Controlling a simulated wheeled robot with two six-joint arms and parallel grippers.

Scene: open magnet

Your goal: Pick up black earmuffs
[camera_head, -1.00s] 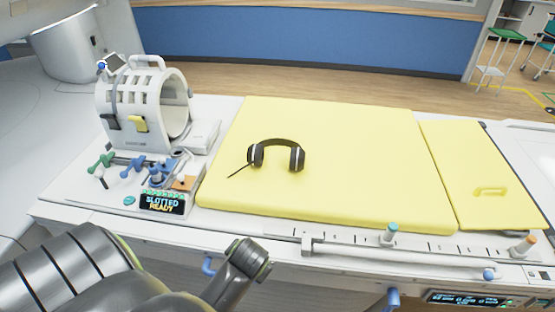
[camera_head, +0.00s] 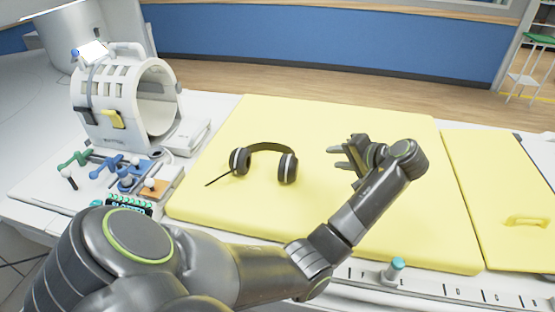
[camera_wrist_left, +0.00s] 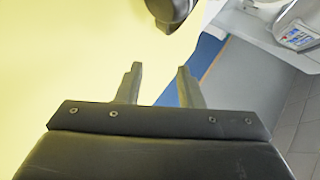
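The black earmuffs (camera_head: 268,160) lie on the yellow pad (camera_head: 320,222), left of its middle, with the headband toward the back and a thin black boom or cord pointing to the lower left. My left gripper (camera_head: 343,158) is above the pad, to the right of the earmuffs and apart from them. In the left wrist view its two fingers (camera_wrist_left: 160,84) stand apart with nothing between them. Part of a black ear cup (camera_wrist_left: 170,12) shows at the top of that view, beyond the fingertips. My right gripper is not in view.
A white ring-shaped coil (camera_head: 125,100) stands at the left end of the table, with blue and green knobbed parts (camera_head: 125,170) in front of it. A second yellow pad (camera_head: 505,190) with a handle lies at the right. A rail with a teal-topped peg (camera_head: 395,270) runs along the front edge.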

